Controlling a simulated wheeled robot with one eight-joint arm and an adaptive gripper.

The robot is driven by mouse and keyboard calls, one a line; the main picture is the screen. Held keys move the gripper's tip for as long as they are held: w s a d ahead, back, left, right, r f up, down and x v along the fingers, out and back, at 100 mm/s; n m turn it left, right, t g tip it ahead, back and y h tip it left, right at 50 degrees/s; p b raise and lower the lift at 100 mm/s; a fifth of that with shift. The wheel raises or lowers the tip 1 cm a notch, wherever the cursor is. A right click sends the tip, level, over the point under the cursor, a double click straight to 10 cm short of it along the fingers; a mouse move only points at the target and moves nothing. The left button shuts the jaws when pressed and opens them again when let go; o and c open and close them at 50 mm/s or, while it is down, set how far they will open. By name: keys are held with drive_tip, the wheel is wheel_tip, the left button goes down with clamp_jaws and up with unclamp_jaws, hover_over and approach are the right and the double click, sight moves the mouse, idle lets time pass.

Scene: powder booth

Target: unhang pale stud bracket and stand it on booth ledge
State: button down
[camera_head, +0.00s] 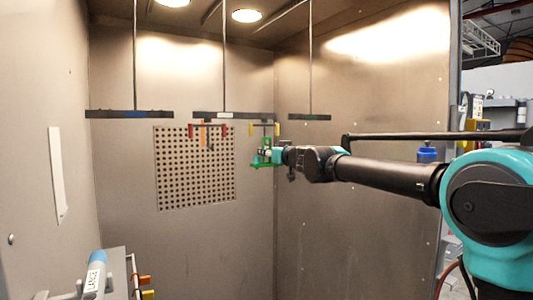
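My arm reaches in from the right, and my gripper (272,154) is at the middle of the booth, under the right end of the middle hanging bar. A small green part (263,162) with a pale bit in it shows at the gripper's tip. It is too small to tell whether the fingers are closed on it. Yellow hooks (263,129) hang just above it, and red hooks (208,129) with a tan strip hang to the left. I cannot pick out the pale stud bracket for certain. A grey ledge-like surface (117,262) shows at the lower left; I cannot tell if it is the booth ledge.
Dark bars hang on rods at the left (128,114), middle (232,115) and right (309,117). A perforated panel (195,185) is on the back wall. A tube marked LARGE (95,271) and red and yellow parts (146,286) are at lower left. The booth's centre below my gripper looks clear.

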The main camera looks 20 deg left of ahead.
drive_tip(key=v, duration=1)
idle(1.0)
drive_tip(key=shift+w+d, duration=0.1)
drive_tip(key=shift+w, duration=0.05)
drive_tip(key=w+d+f+m+t+h, duration=0.2)
drive_tip(key=w+d+f+h, duration=0.1)
drive_tip(key=w+d+f, duration=0.6)
drive_tip(key=w+d+f+m+t+h, duration=0.25)
drive_tip(key=w+d+f, duration=0.55)
drive_tip(key=f, duration=0.4)
drive_tip(key=d+f+m+h, duration=0.2)
drive_tip(key=d+f+h, duration=0.2)
drive_tip(key=d+f, duration=0.6)
drive_tip(key=d+f+m+t+h, duration=0.1)
drive_tip(key=d+f+m+h, duration=0.2)
drive_tip(key=d+f, duration=0.7)
drive_tip(key=d+h, duration=0.1)
drive_tip(key=d, duration=0.4)
drive_tip(key=shift+s+d+f, duration=0.2)
drive_tip(key=shift+d+f, duration=0.15)
drive_tip(key=shift+a+t, duration=0.1)
drive_tip(key=shift+t, duration=0.15)
